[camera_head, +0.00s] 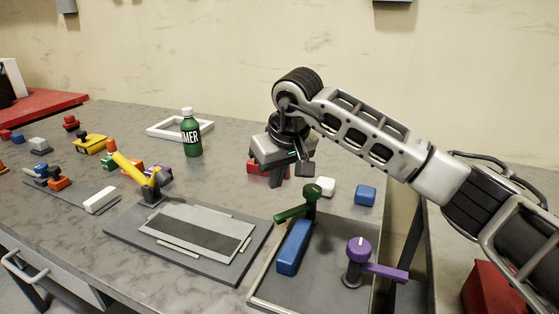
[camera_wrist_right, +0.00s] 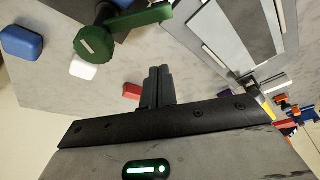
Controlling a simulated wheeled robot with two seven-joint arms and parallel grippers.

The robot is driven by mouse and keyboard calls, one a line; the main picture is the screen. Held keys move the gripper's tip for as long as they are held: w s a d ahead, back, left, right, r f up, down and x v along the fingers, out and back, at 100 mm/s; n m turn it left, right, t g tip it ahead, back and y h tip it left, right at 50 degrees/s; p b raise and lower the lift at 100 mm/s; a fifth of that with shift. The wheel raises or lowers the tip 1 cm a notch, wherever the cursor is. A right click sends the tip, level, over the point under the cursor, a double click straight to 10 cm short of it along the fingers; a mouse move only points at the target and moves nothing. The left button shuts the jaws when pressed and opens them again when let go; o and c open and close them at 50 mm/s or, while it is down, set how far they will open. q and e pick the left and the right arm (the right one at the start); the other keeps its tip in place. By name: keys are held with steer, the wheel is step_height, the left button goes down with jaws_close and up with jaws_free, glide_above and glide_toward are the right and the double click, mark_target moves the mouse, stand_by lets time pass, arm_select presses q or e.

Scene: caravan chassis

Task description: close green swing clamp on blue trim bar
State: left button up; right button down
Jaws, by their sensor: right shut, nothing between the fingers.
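The green swing clamp (camera_head: 311,196) stands at the back of a grey tray-like fixture (camera_head: 330,275), its arm pointing left. The arm's tip is near the far end of the blue trim bar (camera_head: 293,247); I cannot tell whether it is over or touching it. The clamp also shows large in the right wrist view (camera_wrist_right: 125,30). My right gripper (camera_head: 277,182) is shut and empty, behind and left of the clamp. Its fingers (camera_wrist_right: 158,73) are together in the wrist view, apart from the clamp. My left gripper is not in view.
A purple clamp (camera_head: 358,252) stands at the right of the fixture, its arm pointing right. A yellow clamp (camera_head: 130,170) stands behind a grey plate (camera_head: 120,232). White (camera_head: 326,187), blue (camera_head: 366,195) and red (camera_head: 258,168) blocks lie nearby. A green bottle (camera_head: 191,135) stands farther back.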

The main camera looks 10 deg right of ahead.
mark_target(298, 210)
steer(key=x, duration=0.3)
steer(key=shift+w+a+f, duration=0.1)
steer(key=shift+f, duration=0.2)
steer(key=shift+f+p, duration=0.35)
steer(key=shift+f, duration=0.05)
steer(key=s, duration=0.1)
steer(key=s+d, duration=0.1)
steer(key=shift+s+r+p, duration=0.1)
steer(key=shift+s+p, duration=0.25)
steer(key=shift+p, duration=0.05)
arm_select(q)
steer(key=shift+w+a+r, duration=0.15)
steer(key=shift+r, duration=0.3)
arm_select(e)
steer(key=shift+s+d, duration=0.15)
steer(key=shift+s, duration=0.2)
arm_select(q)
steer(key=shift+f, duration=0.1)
arm_select(e)
steer(key=shift+s, duration=0.1)
